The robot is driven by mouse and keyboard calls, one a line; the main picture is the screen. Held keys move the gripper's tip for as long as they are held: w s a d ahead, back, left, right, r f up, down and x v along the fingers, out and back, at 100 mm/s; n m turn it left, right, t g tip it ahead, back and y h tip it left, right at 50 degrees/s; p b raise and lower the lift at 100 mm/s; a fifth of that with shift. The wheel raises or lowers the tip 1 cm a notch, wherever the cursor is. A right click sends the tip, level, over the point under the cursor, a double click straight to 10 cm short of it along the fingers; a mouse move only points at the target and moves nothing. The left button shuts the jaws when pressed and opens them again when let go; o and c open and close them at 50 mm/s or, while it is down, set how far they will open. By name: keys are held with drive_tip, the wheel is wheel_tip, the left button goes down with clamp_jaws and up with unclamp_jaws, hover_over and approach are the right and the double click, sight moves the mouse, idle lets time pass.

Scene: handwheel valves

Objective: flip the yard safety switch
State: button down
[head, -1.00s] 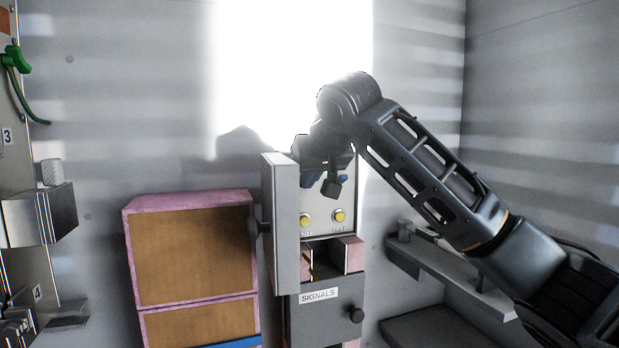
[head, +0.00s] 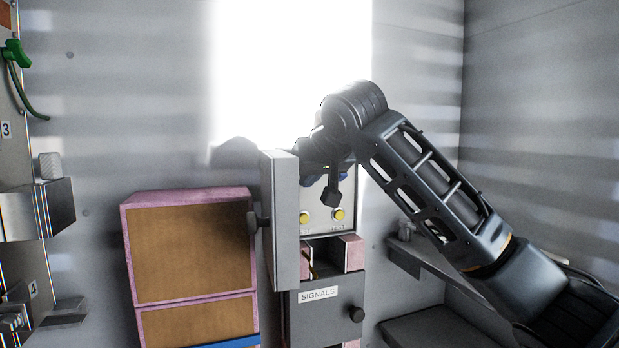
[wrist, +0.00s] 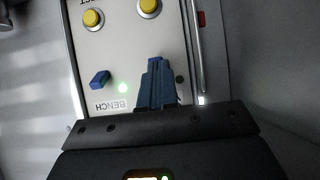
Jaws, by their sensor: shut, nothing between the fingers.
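The switch panel (head: 325,228) is a pale plate inside a cabinet, below the bright window area. The fingers cover the area where another switch could be. No yard label is readable, and I cannot tell whether the fingertips touch anything. In the head view my wrist hides most of the panel's top.
Two yellow buttons (wrist: 148,6) are on the panel. The cabinet's grey door (head: 284,222) stands open at the left. A drawer marked SIGNALS (head: 318,294) is below. A pink-edged brown cabinet (head: 190,250) stands left, and a shelf (head: 425,266) is at right.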

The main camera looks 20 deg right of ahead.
drive_tip(key=shift+s+f+t+b, duration=0.1)
drive_tip(key=shift+f+t+b, duration=0.4)
drive_tip(key=shift+t+b, duration=0.65)
drive_tip(key=shift+s+f+t+b, duration=0.1)
drive_tip(key=shift+f+t+b, duration=0.5)
drive_tip(key=shift+b, duration=1)
idle(0.8)
drive_tip(key=shift+r, duration=0.15)
drive_tip(key=v, duration=0.7)
drive_tip(key=shift+s, duration=0.4)
